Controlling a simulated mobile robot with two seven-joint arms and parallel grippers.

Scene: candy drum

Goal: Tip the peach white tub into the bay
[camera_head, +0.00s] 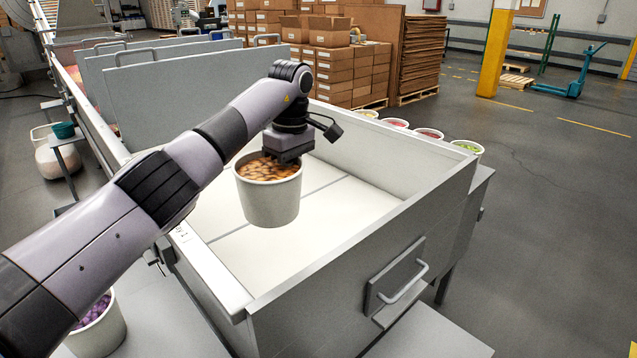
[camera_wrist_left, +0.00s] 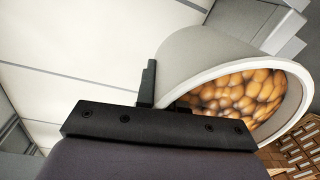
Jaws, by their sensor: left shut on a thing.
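The white tub (camera_head: 269,201) of peach-orange candies hangs over the empty bay (camera_head: 325,215), apart from its floor and close to upright in the head view. In the left wrist view the tub (camera_wrist_left: 200,52) shows its open mouth with candies inside. My left gripper (camera_head: 288,155) is shut on the tub's rim at the far right side; in the left wrist view its dark jaws (camera_wrist_left: 150,100) sit across the rim. The bay floor is pale and bare, with thin seam lines. My right gripper is in neither view.
Grey divider panels (camera_head: 180,80) stand behind the bay. A drawer-like handle (camera_head: 404,282) is on the bay's front wall. Several tubs, one with green candies (camera_head: 468,147), line the right ledge. A tub of purple candies (camera_head: 100,335) stands at lower left.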

